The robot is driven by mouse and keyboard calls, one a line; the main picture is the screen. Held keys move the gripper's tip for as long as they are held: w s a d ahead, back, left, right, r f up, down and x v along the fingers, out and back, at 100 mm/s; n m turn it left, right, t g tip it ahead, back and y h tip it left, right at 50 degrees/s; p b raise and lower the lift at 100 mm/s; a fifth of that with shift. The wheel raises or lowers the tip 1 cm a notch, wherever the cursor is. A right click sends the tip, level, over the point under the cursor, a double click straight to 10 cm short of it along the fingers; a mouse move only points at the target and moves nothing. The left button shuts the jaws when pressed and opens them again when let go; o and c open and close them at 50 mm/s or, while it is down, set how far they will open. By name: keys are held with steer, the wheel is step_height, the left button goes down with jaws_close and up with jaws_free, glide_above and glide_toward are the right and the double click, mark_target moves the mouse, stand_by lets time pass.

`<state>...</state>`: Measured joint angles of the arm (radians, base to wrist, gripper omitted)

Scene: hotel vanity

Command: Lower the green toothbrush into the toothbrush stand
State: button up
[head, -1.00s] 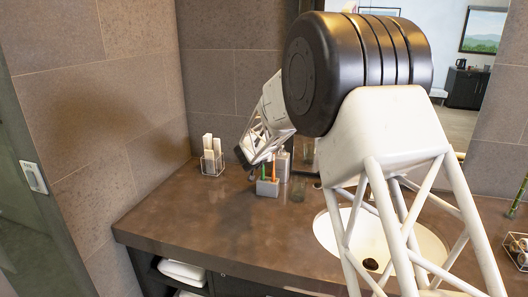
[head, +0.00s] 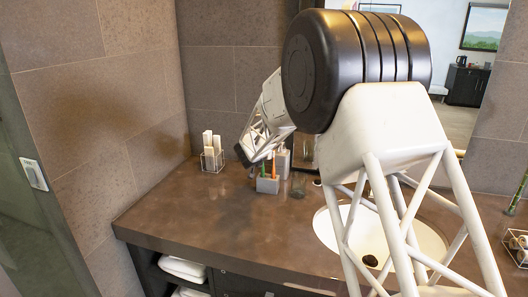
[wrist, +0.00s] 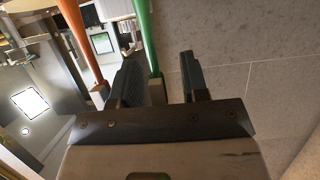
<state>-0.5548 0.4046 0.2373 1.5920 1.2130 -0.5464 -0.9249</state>
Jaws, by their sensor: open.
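The toothbrush stand (head: 267,186) is a small grey block on the brown counter. The green toothbrush (head: 263,170) shows as a short upright piece at the stand's left side and appears to be in it; its lower end is hidden. An orange toothbrush (head: 275,165) stands in the right side. My gripper (head: 246,155) is just left of and above the stand, partly hidden by its own links. In the wrist view my gripper (wrist: 160,68) has its two dark fingers apart, with the green toothbrush (wrist: 151,40) between them, nearer the left finger. The orange toothbrush (wrist: 78,38) is outside the fingers.
A wire holder with white rolled items (head: 211,158) stands to the left near the wall. A dispenser bottle (head: 283,163) and a glass (head: 299,184) stand close behind and right of the stand. The sink (head: 330,232) is further right. The front left counter (head: 190,225) is clear.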

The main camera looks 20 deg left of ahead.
steer(key=shift+s+r, duration=0.1)
steer(key=shift+s, duration=0.05)
steer(key=v, duration=0.7)
steer(key=shift+s, duration=0.25)
steer(key=shift+d+r, duration=0.1)
steer(key=shift+r, duration=0.1)
stand_by(0.9)
steer(key=s+d+r+n+g+y, duration=0.1)
steer(key=s+d+r+g+y, duration=0.1)
steer(key=s+d+r, duration=0.7)
steer(key=s+d+r+n+g+y, duration=0.1)
steer(key=s+d+r+y, duration=0.1)
steer(key=s+d, duration=0.9)
steer(key=s+d+f+m+g+h, duration=0.1)
steer(key=s+d+f+g+h, duration=0.1)
steer(key=s+d, duration=1.1)
steer(key=s+d+f+m+g+h, duration=0.1)
steer(key=s+d+f+g, duration=0.3)
steer(key=s+d, duration=1)
steer(key=s+g+h, duration=0.1)
steer(key=s+g, duration=0.1)
steer(key=s, duration=0.6)
steer(key=shift+s+d+f, duration=0.2)
steer(key=shift+s+f, duration=0.05)
steer(key=shift+s, duration=0.15)
